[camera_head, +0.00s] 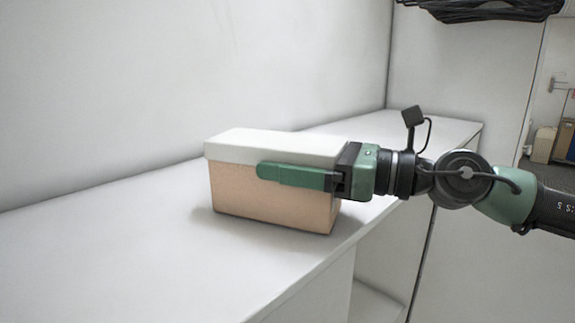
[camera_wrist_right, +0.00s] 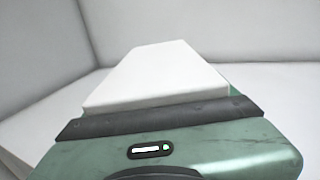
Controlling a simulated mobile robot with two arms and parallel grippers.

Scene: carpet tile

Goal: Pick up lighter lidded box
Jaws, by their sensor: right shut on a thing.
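A lidded box (camera_head: 270,213) with a tan body and a white lid (camera_head: 270,146) stands upright on a white shelf (camera_head: 130,250). My right gripper (camera_head: 290,177) comes in from the right, with a green finger along the box's near long side, just below the lid. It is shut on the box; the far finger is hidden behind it. In the right wrist view the white lid (camera_wrist_right: 160,75) lies straight ahead of the gripper body. The box's base appears to be on or very close to the shelf. My left gripper is not in view.
A white wall (camera_head: 150,80) rises behind the shelf. The shelf is clear to the left of the box and behind it. The shelf's front edge runs close by the box's right end. A dark object (camera_head: 490,10) hangs at the top right.

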